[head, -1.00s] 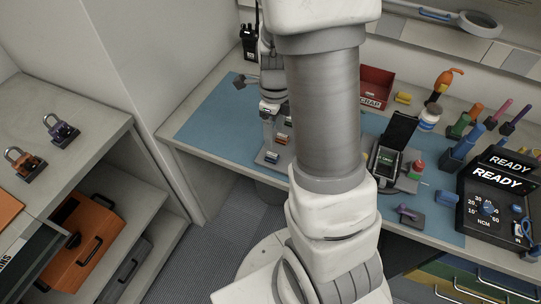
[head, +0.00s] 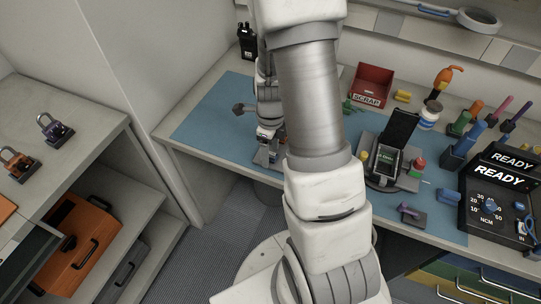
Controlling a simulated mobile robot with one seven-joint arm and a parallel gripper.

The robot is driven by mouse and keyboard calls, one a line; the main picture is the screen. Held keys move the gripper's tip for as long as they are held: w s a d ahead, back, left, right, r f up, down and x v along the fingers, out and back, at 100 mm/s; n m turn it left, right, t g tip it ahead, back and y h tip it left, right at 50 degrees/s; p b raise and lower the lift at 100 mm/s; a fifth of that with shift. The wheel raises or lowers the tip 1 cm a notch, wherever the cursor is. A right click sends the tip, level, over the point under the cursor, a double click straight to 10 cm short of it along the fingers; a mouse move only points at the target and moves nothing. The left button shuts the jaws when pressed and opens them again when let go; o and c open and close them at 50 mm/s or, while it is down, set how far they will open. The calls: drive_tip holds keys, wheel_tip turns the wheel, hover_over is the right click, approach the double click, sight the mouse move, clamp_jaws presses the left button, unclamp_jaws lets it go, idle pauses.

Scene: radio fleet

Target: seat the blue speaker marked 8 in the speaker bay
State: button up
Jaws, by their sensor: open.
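My gripper (head: 267,137) is over the left part of the blue mat, low above a small grey rack (head: 264,157) with something blue on it. My arm hides much of both, and the fingertips are hard to make out. No number 8 is readable, so I cannot tell whether the blue piece is the speaker. A grey fixture (head: 402,181) with a raised black lid stands right of my arm. A dark radio unit (head: 386,158) with a lit green screen lies in it. I cannot make out the speaker bay.
A red SCRAP bin (head: 372,85) stands at the back. A black READY torque unit (head: 492,205) and upright coloured-handled tools (head: 467,138) are at the right. A black handheld radio (head: 247,42) stands at the back left.

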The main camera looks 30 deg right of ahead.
clamp_jaws()
idle(0.3)
drive_tip(key=shift+r, duration=0.5)
drive_tip(key=r, duration=0.2)
drive_tip(key=r+p, duration=0.1)
drive_tip(key=shift+s+d+r, duration=0.2)
drive_tip(key=shift+d+r, duration=0.1)
drive_tip(key=shift+r, duration=0.1)
drive_tip(key=s+d+r, duration=0.6)
drive_tip(key=s+d, duration=0.2)
drive_tip(key=w+a+f+n, duration=0.2)
drive_tip(key=w+a+n, duration=0.5)
drive_tip(key=n, duration=0.7)
drive_tip(key=w+a+f+n, duration=0.2)
drive_tip(key=w+a+n, duration=0.6)
drive_tip(key=a+n, duration=0.4)
drive_tip(key=shift+f+n+p, duration=0.3)
drive_tip(key=shift+f+n, duration=0.1)
drive_tip(key=shift+n, duration=0.8)
